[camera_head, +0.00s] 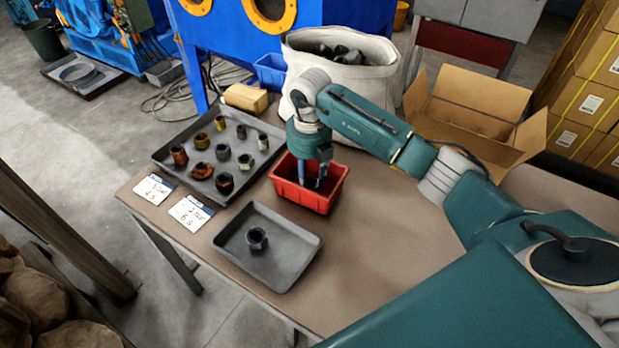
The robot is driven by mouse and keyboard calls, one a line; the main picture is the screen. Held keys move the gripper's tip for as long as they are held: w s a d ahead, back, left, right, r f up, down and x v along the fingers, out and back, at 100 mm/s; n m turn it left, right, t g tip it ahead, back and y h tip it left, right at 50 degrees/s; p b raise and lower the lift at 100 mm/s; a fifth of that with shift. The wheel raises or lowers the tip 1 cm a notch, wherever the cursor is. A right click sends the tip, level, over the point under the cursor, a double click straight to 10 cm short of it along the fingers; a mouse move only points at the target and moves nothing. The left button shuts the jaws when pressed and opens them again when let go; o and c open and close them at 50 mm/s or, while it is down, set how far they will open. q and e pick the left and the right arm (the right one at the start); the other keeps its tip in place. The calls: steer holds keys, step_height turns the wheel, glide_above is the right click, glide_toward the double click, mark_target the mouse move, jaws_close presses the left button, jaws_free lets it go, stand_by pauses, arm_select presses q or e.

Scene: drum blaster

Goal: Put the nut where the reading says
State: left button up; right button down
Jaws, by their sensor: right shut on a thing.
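A dark hex nut (257,239) lies in the small grey tray (293,272) at the front of the table. My right gripper (311,184) points down into a red bin (330,200) behind that tray. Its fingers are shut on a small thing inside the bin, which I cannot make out. A large dark tray (217,138) at the back left holds several rusty, brass and dark nuts and fittings. Two white cards with handwritten marks, one at the left (153,189) and one beside it (190,212), lie on the table; the writing is too small to read surely. My left gripper is out of view.
A white sack (383,80) with dark pieces, an open cardboard box (470,110) and a tan block (245,98) stand at the back. A blue blasting cabinet (220,40) is behind. The table right of the small tray (390,240) is clear.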

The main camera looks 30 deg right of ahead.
steer(key=shift+f, duration=0.3)
steer(key=c, duration=1.5)
jaws_free()
steer(key=shift+o, duration=0.2)
steer(key=shift+r, duration=0.35)
step_height(320, 180, up, 12)
steer(key=b, duration=0.1)
steer(key=shift+b, duration=0.35)
